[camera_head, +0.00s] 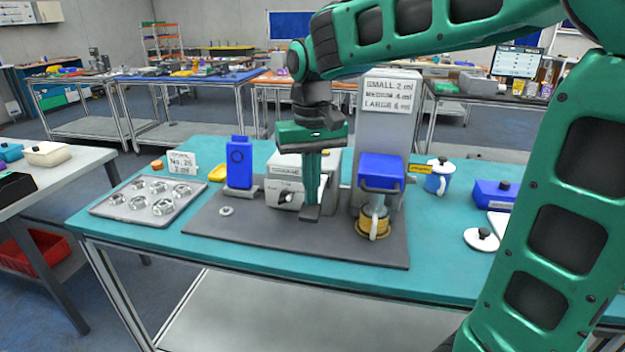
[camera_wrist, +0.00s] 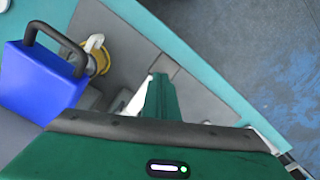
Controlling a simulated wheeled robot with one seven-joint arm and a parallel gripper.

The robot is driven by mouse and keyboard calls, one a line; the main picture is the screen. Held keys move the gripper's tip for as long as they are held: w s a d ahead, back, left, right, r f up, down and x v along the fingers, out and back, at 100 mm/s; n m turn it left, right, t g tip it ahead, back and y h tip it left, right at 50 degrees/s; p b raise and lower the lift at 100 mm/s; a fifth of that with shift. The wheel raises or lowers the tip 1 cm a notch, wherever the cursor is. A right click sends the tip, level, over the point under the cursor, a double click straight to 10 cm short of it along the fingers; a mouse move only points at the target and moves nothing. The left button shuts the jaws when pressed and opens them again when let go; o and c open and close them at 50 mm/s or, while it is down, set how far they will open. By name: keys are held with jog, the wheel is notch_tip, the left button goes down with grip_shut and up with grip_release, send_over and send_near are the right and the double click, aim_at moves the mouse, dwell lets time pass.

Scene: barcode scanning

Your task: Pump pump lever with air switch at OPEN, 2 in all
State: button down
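The block (camera_wrist: 45,82) and cup (camera_wrist: 98,57) also show in the wrist view. My gripper (camera_head: 312,210) points down in front of the box's right side, left of the blue block. Its fingers (camera_wrist: 160,85) look together, with nothing seen between them, and hide part of the box.
A sign (camera_head: 389,92) on the stand reads small 2, medium 4, large 6 ml. The grey mat's front (camera_head: 290,248) is clear.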

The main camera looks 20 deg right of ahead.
notch_tip(320, 180, up, 7)
dwell(0.8)
jog(key=shift+r, duration=0.15)
notch_tip(320, 180, up, 4)
jog(key=shift+f, duration=0.1)
dwell(0.6)
